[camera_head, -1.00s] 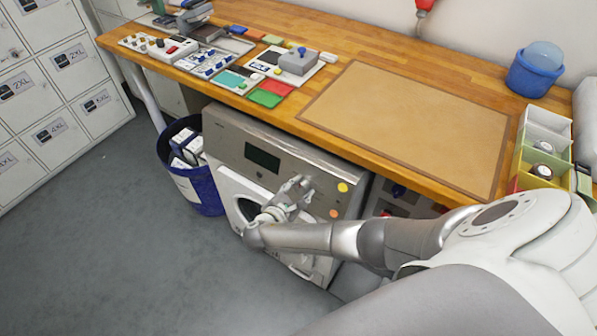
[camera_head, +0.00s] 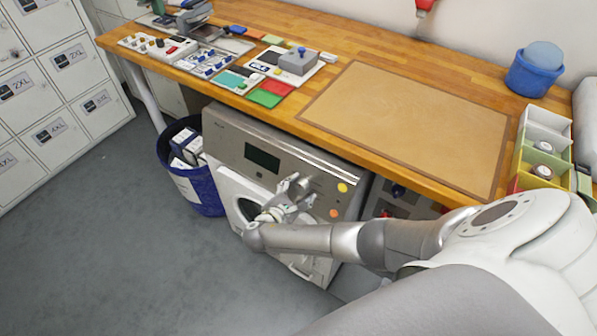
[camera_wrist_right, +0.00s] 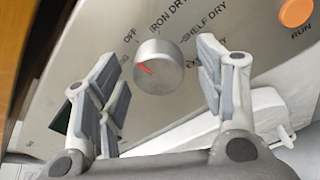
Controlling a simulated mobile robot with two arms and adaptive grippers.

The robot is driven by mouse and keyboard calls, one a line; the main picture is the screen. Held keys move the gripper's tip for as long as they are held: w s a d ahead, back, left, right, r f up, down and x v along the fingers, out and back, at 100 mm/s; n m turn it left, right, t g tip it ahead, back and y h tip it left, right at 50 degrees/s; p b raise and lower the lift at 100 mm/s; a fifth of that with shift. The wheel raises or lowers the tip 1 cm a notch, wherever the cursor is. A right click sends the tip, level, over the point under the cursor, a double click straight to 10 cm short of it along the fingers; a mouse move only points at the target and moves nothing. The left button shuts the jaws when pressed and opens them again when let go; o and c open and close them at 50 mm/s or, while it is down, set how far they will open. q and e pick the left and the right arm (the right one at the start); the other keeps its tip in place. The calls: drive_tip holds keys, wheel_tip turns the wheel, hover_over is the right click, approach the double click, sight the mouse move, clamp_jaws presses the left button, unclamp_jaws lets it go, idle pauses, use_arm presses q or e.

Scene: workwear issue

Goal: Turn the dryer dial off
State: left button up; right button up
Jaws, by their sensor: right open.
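The dryer (camera_head: 228,135) stands under the workbench, with a dark display (camera_head: 262,158) on its panel. In the right wrist view the round metal dial (camera_wrist_right: 162,62) sits between the open fingers of my right gripper (camera_wrist_right: 158,75), with a gap visible on both sides. Its red pointer mark (camera_wrist_right: 145,69) points to the upper left, on the side of the OFF label (camera_wrist_right: 130,36). In the head view my right gripper (camera_head: 295,188) is in front of the panel and largely hides the dial. My left gripper is not in view.
An orange RUN button (camera_wrist_right: 296,12) is right of the dial; a yellow button (camera_head: 342,187) is also on the panel.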

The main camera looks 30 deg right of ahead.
drive_tip(key=shift+a, duration=0.1)
drive_tip(key=v, duration=1.2)
drive_tip(key=s+d+f+m+g+y, duration=0.15)
drive_tip(key=s+f, duration=0.25)
drive_tip(key=f, duration=0.4)
drive_tip(key=s+f+g+y, duration=0.1)
drive_tip(key=s+f+y, duration=0.25)
drive_tip(key=f, duration=0.45)
drive_tip(key=s+f+m+g+y, duration=0.1)
drive_tip(key=s+f+g+y, duration=0.1)
drive_tip(key=s+f, duration=0.4)
drive_tip(key=s+f+m+y, duration=0.2)
drive_tip(key=s+f, duration=0.3)
drive_tip(key=s, duration=0.3)
drive_tip(key=s+f+m+y, duration=0.1)
drive_tip(key=s+f+m, duration=0.3)
drive_tip(key=s, duration=0.5)
drive_tip(key=s+f+m+g+y, duration=0.1)
drive_tip(key=s+f+m+y, duration=0.1)
drive_tip(key=s+f+m, duration=0.3)
drive_tip(key=s, duration=0.3)
drive_tip(key=shift+s+a+f+y, duration=0.15)
drive_tip(key=shift+s+f+y, duration=0.05)
drive_tip(key=shift+f+y, duration=0.15)
